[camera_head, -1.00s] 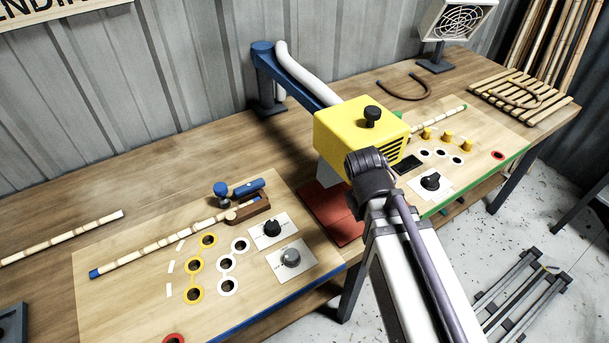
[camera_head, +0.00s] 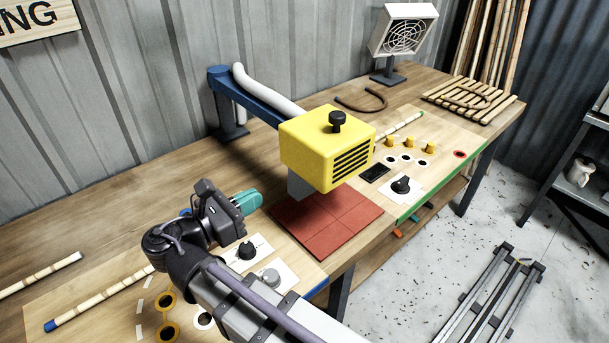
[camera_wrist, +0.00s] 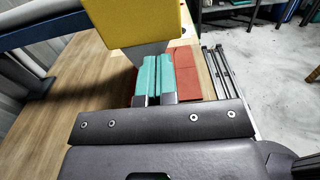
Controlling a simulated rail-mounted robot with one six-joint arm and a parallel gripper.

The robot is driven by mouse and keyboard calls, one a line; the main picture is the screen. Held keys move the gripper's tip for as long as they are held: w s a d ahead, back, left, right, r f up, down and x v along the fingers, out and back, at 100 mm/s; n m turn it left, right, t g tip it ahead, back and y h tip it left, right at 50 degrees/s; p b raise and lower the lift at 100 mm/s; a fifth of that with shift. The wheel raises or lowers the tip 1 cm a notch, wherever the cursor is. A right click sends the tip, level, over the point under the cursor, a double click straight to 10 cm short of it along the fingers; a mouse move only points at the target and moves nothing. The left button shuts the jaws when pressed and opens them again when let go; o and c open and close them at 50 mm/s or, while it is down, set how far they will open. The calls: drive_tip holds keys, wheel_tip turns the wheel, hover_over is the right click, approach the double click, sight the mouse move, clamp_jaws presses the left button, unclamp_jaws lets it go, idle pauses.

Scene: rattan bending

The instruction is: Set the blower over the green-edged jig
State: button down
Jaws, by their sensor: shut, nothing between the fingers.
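The blower is a yellow box (camera_head: 312,145) with a black knob on top and dark vents, hung from a blue swing arm (camera_head: 262,102) with a white hose. Its grey nozzle (camera_head: 298,186) is over the red tile pad (camera_head: 335,222) between the two jigs. The green-edged jig (camera_head: 425,178) is to the right, with yellow pegs and a black dial. My gripper (camera_head: 252,200) is shut and empty, left of the blower above the blue-edged jig. In the wrist view, its teal fingers (camera_wrist: 153,77) are together, pointing at the blower (camera_wrist: 135,22), which fills the upper middle.
A blue-edged jig (camera_head: 90,305) with a rattan pole lies under my arm. A white fan (camera_head: 404,36) and a slatted rack (camera_head: 473,97) stand at the back right. Wall panels run behind the bench.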

sight(314, 165)
drive_tip(key=x, duration=1.4)
drive_tip(key=shift+d, duration=0.15)
